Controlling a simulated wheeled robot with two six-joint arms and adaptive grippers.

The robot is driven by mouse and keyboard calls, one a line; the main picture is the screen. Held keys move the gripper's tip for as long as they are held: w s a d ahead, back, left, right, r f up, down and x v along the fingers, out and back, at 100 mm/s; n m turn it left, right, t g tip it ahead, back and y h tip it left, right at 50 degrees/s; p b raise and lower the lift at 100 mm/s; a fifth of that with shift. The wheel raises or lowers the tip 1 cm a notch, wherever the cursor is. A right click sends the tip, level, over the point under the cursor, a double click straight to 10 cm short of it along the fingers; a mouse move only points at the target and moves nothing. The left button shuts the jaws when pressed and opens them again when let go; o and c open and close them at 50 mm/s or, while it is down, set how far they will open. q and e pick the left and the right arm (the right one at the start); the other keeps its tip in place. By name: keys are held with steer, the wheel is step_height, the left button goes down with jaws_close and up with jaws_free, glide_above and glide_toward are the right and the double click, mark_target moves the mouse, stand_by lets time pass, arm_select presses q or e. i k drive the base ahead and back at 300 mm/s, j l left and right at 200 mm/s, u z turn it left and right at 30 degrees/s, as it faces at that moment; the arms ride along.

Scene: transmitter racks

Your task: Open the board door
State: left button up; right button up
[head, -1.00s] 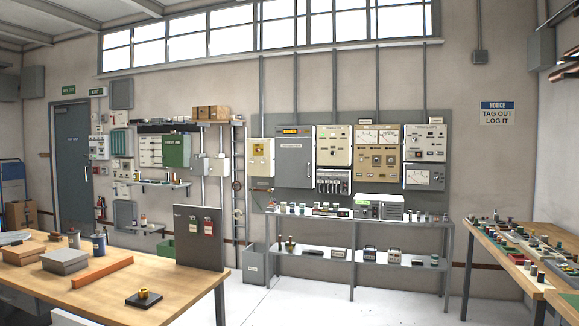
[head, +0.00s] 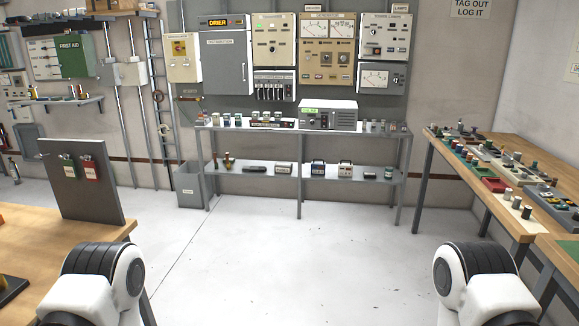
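The board door (head: 227,70) is the tall grey cabinet front on the back wall, left of centre in the head view. It looks shut, with a small label across its upper part. A black sign with orange letters (head: 218,22) sits at its top. A small dark fitting shows near its right edge, too small to make out. White and black links of my two arms show at the bottom left and bottom right, well short of the board. Neither gripper is in view.
A two-tier grey shelf (head: 299,140) with small devices stands below the board. A wooden table (head: 75,250) with an upright dark panel (head: 85,190) is at left. A cluttered bench (head: 445,150) is at right. The white floor (head: 290,245) between is clear.

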mark_target(226, 55)
steer(key=i, duration=3.55)
